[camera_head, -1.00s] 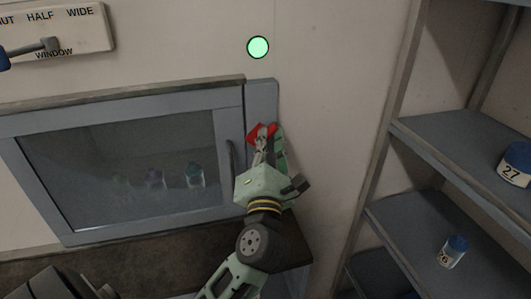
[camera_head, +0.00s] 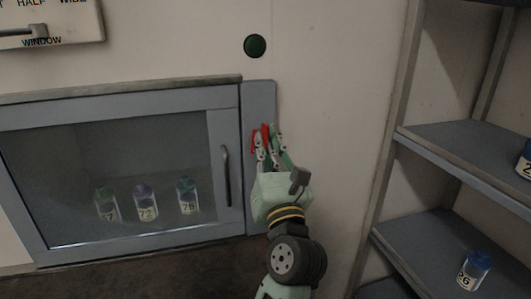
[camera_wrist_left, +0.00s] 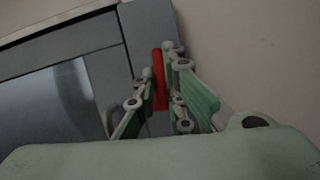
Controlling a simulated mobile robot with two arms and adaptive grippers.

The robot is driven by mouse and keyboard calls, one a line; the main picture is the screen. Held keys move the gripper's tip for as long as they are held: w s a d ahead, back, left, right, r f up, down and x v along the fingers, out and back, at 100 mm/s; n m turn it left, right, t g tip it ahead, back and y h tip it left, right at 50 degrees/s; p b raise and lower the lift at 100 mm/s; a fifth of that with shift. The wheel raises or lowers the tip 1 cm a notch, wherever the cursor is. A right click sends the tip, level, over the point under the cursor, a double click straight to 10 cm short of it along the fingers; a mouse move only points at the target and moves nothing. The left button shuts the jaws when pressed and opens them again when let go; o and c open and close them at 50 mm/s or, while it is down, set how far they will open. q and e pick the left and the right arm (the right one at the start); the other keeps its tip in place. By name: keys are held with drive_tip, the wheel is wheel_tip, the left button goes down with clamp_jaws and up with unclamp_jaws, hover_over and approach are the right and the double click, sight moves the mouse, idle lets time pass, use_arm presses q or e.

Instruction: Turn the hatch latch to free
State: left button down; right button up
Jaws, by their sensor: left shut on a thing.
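The red hatch latch (camera_head: 265,132) is on the grey frame strip (camera_head: 259,100) right of the hatch. It stands nearly upright, and it also shows upright in the left wrist view (camera_wrist_left: 159,80). My left gripper (camera_head: 268,146) is shut on the latch, with one finger on each side of it in the left wrist view. The fingers hide part of the latch in the head view. The glazed hatch door (camera_head: 229,120) looks closed, with a dark vertical handle (camera_head: 226,175) near its right edge. My right gripper is not in view.
A dark green round lamp (camera_head: 255,46) is on the wall above the latch. Several capped bottles (camera_head: 145,204) stand behind the glass. A window lever panel (camera_head: 75,22) is at upper left. Shelves (camera_head: 430,232) with labelled jars stand at right.

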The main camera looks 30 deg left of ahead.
use_arm(q)
drive_tip(key=shift+r, duration=0.25)
drive_tip(key=c, duration=2.3)
unclamp_jaws()
drive_tip(key=o, duration=0.5)
drive_tip(key=shift+f, duration=0.15)
drive_tip(key=shift+c, duration=0.2)
drive_tip(key=shift+w+a, duration=0.1)
